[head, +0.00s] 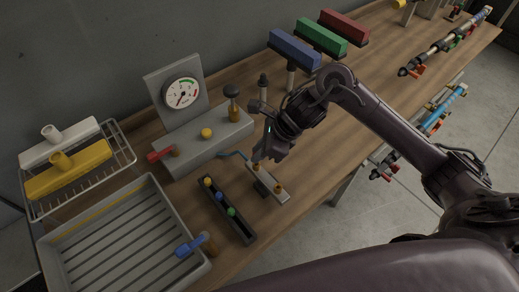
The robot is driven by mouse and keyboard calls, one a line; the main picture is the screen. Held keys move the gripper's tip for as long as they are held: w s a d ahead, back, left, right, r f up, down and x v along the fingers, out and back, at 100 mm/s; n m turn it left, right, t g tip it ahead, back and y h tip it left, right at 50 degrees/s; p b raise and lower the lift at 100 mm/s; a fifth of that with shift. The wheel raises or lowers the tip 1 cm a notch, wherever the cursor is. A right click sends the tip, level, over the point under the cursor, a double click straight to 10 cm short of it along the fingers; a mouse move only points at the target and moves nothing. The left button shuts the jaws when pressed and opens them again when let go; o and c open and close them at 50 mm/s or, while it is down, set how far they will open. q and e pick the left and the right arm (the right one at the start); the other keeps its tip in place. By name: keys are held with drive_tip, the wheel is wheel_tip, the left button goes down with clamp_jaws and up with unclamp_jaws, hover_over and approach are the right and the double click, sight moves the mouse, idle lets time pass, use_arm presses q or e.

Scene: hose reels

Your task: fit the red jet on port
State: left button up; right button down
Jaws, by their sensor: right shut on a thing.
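My right gripper (262,156) points down at the far end of a short pale bar (267,184) with brass fittings, which stands on a small dark support. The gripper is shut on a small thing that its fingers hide. I cannot tell whether the fingertips or the held thing touch the bar. No red jet shows plainly. A dark narrow rack (235,222) near the bar holds a yellow, a blue and a green jet. My left gripper is not in view.
A grey test unit (200,142) with a gauge (182,94) and red lever stands behind. A slatted grey tray (190,275), with a blue-handled part (190,246) at its edge, lies left. Blue, green and red blocks (320,36) stand at the back. The table's front edge is close.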

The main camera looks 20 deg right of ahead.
drive_tip(key=shift+b, duration=0.45)
idle(0.7)
drive_tip(key=shift+b, duration=0.5)
idle(0.8)
drive_tip(key=shift+f, duration=0.15)
drive_tip(key=shift+f+b, duration=0.3)
drive_tip(key=shift+b, duration=0.2)
drive_tip(key=shift+f+b, duration=0.9)
drive_tip(key=shift+b, duration=0.05)
drive_tip(key=c, duration=1.3)
unclamp_jaws()
drive_tip(key=shift+o, duration=0.2)
